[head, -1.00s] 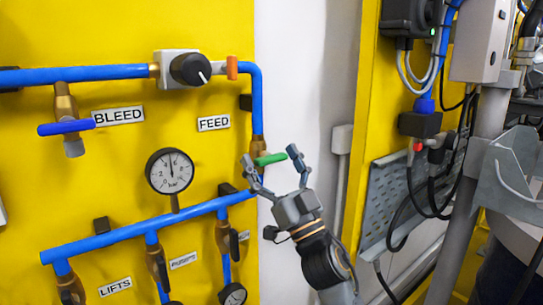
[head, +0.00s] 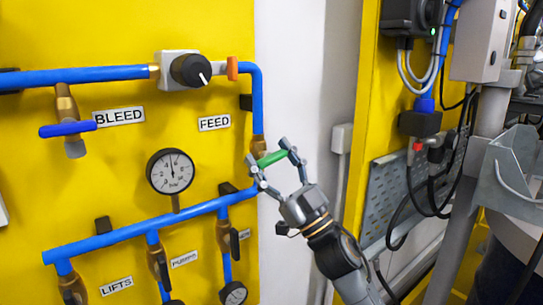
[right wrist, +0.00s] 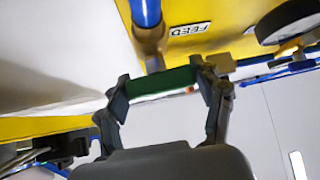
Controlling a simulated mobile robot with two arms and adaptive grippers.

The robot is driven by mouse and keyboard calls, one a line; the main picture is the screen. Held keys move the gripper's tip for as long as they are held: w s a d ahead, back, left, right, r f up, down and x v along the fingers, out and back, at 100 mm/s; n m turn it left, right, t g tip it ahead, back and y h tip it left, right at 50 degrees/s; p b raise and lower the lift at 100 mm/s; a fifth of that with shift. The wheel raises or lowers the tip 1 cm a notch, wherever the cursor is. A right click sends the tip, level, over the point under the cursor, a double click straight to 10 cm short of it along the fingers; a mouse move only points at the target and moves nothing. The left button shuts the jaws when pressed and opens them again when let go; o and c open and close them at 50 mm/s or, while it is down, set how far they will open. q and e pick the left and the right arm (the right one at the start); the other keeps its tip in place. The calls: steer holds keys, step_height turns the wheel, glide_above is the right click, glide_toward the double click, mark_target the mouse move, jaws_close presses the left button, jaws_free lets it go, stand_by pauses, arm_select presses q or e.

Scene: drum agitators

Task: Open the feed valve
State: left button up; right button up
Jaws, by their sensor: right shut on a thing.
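The feed valve has a green handle (head: 272,158) on a brass body (head: 258,145), low on the blue pipe (head: 257,100) below the FEED label (head: 214,123). The handle sticks out to the right and slopes slightly up in the head view. My right gripper (head: 270,157) is shut on the green handle, with one finger at each end. In the right wrist view the green handle (right wrist: 162,82) spans between the two fingers of the right gripper (right wrist: 163,88). My left gripper is not in view.
A pressure gauge (head: 171,171) and a lower blue pipe (head: 150,224) with smaller valves are left of my gripper. The blue bleed handle (head: 67,129) and a black knob (head: 190,70) are farther off. A grey perforated plate (head: 400,195) with cables stands to the right.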

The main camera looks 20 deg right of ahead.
steer(key=n+g+y+p, duration=0.1)
steer(key=n+g+y, duration=0.1)
steer(key=n, duration=0.1)
steer(key=n+g+y, duration=0.2)
steer(key=n+g, duration=0.1)
steer(key=n, duration=0.1)
steer(key=shift+r+n+p, duration=0.15)
steer(key=shift+n+p, duration=0.15)
steer(key=shift+p, duration=0.05)
steer(key=n+g+p, duration=0.1)
steer(key=n+g, duration=0.1)
steer(key=n+g+y+p, duration=0.1)
steer(key=n+g, duration=0.2)
steer(key=shift+r+n+y, duration=0.1)
steer(key=shift+n+y, duration=0.2)
steer(key=n+g+h+p, duration=0.1)
steer(key=n+g+p, duration=0.1)
steer(key=n+p, duration=0.1)
steer(key=n+g+h+p, duration=0.1)
steer(key=n+g+p, duration=0.1)
steer(key=n+p, duration=0.1)
steer(key=shift+a, duration=0.1)
steer(key=shift+f+n+g+h+p, duration=0.25)
steer(key=shift+n+g+h+p, duration=0.4)
steer(key=shift+n+p, duration=0.4)
steer(key=shift+f+p, duration=0.1)
steer(key=shift+p, duration=0.25)
steer(key=shift+f, duration=0.1)
steer(key=o, duration=1.2)
